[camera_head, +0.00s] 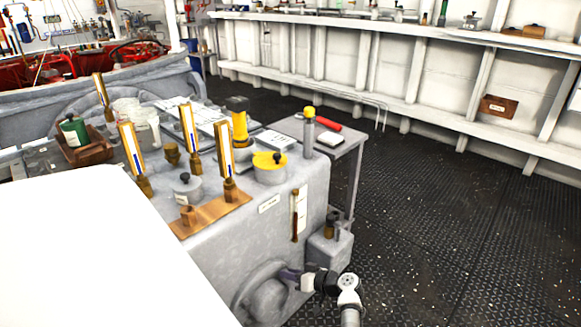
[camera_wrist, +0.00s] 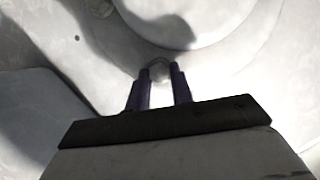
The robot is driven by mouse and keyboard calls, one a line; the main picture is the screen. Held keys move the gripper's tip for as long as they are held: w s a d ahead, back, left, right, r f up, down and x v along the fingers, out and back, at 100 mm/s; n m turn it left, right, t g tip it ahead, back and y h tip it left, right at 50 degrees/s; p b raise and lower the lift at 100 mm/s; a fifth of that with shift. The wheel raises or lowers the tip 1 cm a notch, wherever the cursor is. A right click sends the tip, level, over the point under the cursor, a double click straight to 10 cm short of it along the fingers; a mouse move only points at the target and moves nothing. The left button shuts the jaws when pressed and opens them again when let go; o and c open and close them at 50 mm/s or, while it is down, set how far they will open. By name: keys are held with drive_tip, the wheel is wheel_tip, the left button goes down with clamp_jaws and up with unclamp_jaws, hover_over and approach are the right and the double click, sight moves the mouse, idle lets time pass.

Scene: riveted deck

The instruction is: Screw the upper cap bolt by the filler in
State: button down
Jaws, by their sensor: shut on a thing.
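My gripper (camera_head: 286,275) is low at the front face of the grey machine housing (camera_head: 262,235), beside a round grey cap (camera_head: 265,298). In the wrist view my gripper's two dark purple fingers (camera_wrist: 160,68) are shut on a small grey bolt head (camera_wrist: 160,73). The bolt sits at the edge of the round cap (camera_wrist: 200,20), in a shadowed recess. The bolt's shank is hidden, so I cannot tell how deep it sits. In the head view the bolt is hidden by my gripper.
A small grey box with a brass fitting (camera_head: 330,229) stands close to my arm on the right. A sight tube (camera_head: 295,215) is on the housing face above. Gauges and a yellow-topped pot (camera_head: 270,170) stand on top. The dark deck (camera_head: 450,230) is open at right.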

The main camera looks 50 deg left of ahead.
drive_tip(key=m+g+y+b, duration=0.1)
drive_tip(key=m+b, duration=0.1)
drive_tip(key=m, duration=0.2)
drive_tip(key=f+m+g+y+b, duration=0.1)
drive_tip(key=m+g+b, duration=0.1)
drive_tip(key=m, duration=0.3)
drive_tip(key=m+g+y+b, duration=0.1)
drive_tip(key=m+b, duration=0.3)
drive_tip(key=shift+w+d+f+g+y, duration=0.1)
drive_tip(key=shift+w+f+g+y, duration=0.1)
drive_tip(key=shift+g+y, duration=0.2)
drive_tip(key=shift+m, duration=0.4)
drive_tip(key=c, duration=1.5)
unclamp_jaws()
drive_tip(key=v, duration=1.4)
